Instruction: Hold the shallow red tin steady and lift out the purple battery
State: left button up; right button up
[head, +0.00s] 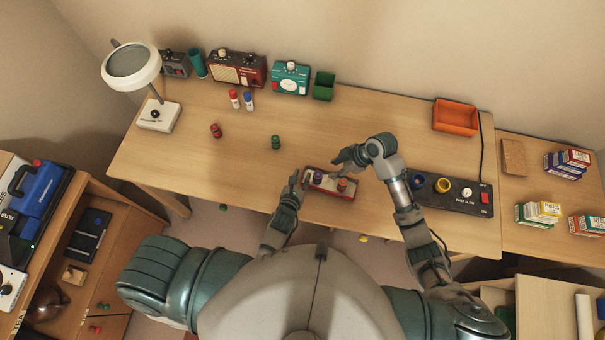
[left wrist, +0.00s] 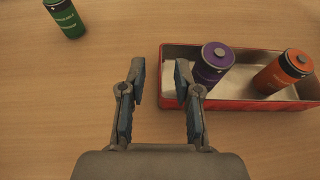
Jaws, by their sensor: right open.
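The shallow red tin (head: 330,193) lies near the front edge of the desk and also shows in the left wrist view (left wrist: 270,103). The purple battery (head: 318,177) stands in its left part, seen also in the left wrist view (left wrist: 213,65). An orange battery (left wrist: 284,69) stands in the tin's right part. My left gripper (left wrist: 160,82) is open at the tin's left end; its fingers lie on either side of the end wall, with a gap between them. My right gripper (head: 343,160) is open and empty above the tin's back side.
A green battery (head: 276,142) and a red battery (head: 216,130) stand farther back. A black charger box (head: 453,197) with coloured cups is right of the tin. An orange tray (head: 456,117) sits at the back right.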

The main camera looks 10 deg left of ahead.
pick_arm(q)
jog(key=shift+x, duration=0.8)
grip_shut()
